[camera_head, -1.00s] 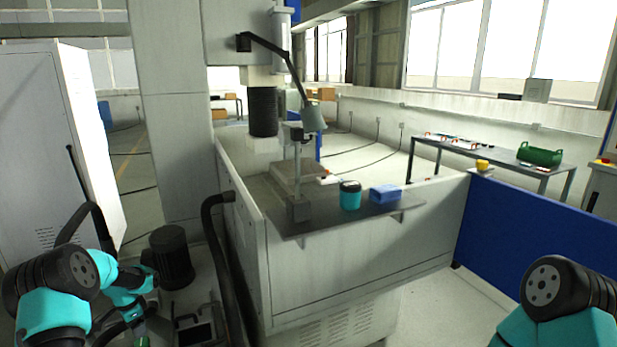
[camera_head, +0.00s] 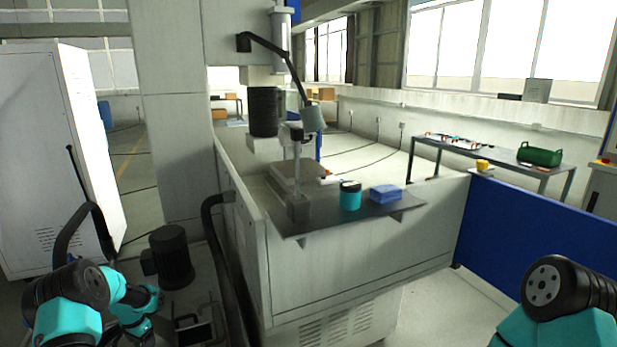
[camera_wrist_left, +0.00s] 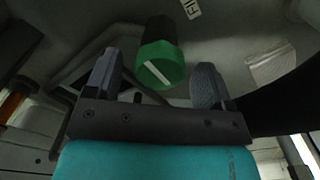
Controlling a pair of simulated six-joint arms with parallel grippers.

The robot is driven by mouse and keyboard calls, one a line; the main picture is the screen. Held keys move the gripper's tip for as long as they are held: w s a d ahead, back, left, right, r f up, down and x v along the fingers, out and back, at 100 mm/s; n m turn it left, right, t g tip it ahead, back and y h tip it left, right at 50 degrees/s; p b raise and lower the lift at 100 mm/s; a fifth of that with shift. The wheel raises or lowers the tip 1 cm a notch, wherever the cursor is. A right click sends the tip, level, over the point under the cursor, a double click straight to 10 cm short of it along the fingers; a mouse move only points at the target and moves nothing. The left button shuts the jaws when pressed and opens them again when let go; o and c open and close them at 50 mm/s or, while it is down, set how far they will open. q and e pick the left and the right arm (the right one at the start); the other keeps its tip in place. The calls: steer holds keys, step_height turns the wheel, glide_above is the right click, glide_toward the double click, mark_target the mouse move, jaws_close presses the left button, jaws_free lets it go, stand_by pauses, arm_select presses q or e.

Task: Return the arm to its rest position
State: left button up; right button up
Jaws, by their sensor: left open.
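My left arm (camera_head: 72,312) is folded low at the lower left of the head view, and its gripper is below that frame. In the left wrist view the left gripper (camera_wrist_left: 157,68) is open, its two dark fingers spread wide. A green-faced, dark-bodied knob-like thing (camera_wrist_left: 160,66) with a white line shows in the gap between the fingers. I cannot tell how far beyond them it is, and no finger is seen touching it. My right arm (camera_head: 560,305) stands at the lower right; its gripper is out of view.
A grey machine tank (camera_head: 350,260) fills the middle, its ledge holding a teal-and-black jar (camera_head: 350,196) and a blue box (camera_head: 386,194). A dark motor-like cylinder (camera_head: 172,258) stands on the floor close to my left arm. A white cabinet (camera_head: 55,160) is behind it.

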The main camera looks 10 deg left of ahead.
arm_select(q)
steer(key=shift+n, duration=1.7)
steer(key=shift+r, duration=0.1)
